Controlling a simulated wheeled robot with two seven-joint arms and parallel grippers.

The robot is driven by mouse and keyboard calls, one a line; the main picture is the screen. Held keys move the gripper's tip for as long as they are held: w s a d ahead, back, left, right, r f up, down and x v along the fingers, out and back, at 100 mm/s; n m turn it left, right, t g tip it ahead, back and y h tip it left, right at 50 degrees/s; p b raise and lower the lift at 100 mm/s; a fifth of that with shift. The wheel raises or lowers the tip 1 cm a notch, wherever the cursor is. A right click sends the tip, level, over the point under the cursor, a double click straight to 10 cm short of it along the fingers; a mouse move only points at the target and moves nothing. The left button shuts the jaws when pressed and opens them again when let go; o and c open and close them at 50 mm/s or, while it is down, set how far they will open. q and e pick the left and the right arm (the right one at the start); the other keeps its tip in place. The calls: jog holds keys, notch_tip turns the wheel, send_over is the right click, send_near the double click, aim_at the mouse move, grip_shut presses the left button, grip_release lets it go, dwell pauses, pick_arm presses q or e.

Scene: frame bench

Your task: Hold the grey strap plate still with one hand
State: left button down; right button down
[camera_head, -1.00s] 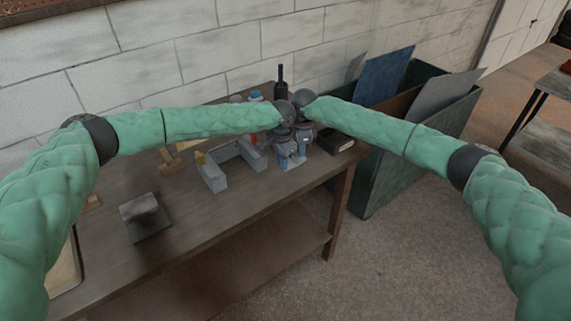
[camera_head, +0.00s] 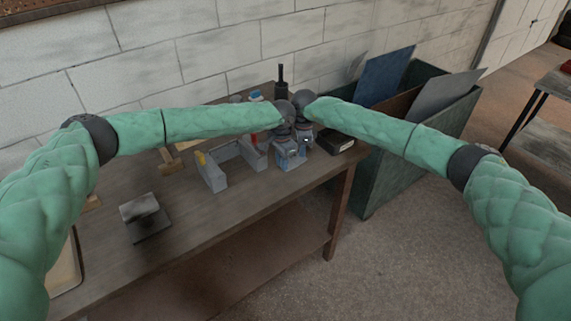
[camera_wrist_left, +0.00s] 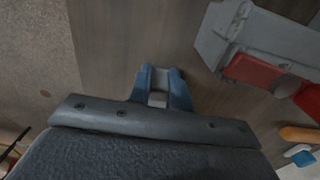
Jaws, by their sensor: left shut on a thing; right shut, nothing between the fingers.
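My left gripper (camera_head: 289,163) is at the right end of the workbench, pointing down. In the left wrist view its blue fingers (camera_wrist_left: 160,88) are shut on a small light grey piece (camera_wrist_left: 157,99), which looks like the grey strap plate. Only a bit of the piece shows; the fingers hide the rest, and it cannot be made out in the head view. My right gripper (camera_head: 304,143) is close beside the left one, just behind and to its right. It is shut with nothing seen between its fingers, which are partly covered.
A grey U-shaped fixture (camera_head: 212,178) stands left of the grippers; the wrist view shows a red bar (camera_wrist_left: 252,72) nearby. A dark box (camera_head: 338,142) lies right, a black bottle (camera_head: 281,91) behind. A dark block (camera_head: 145,218) sits front left. A green bin (camera_head: 385,180) stands beyond the bench.

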notch_tip(320, 180, up, 8)
jog(key=shift+f, duration=0.25)
dwell(0.6)
pick_arm(q)
jog(key=c, duration=1.2)
grip_release()
jog(key=shift+w+r, duration=0.1)
notch_tip(320, 180, up, 7)
jog(key=shift+r, duration=0.1)
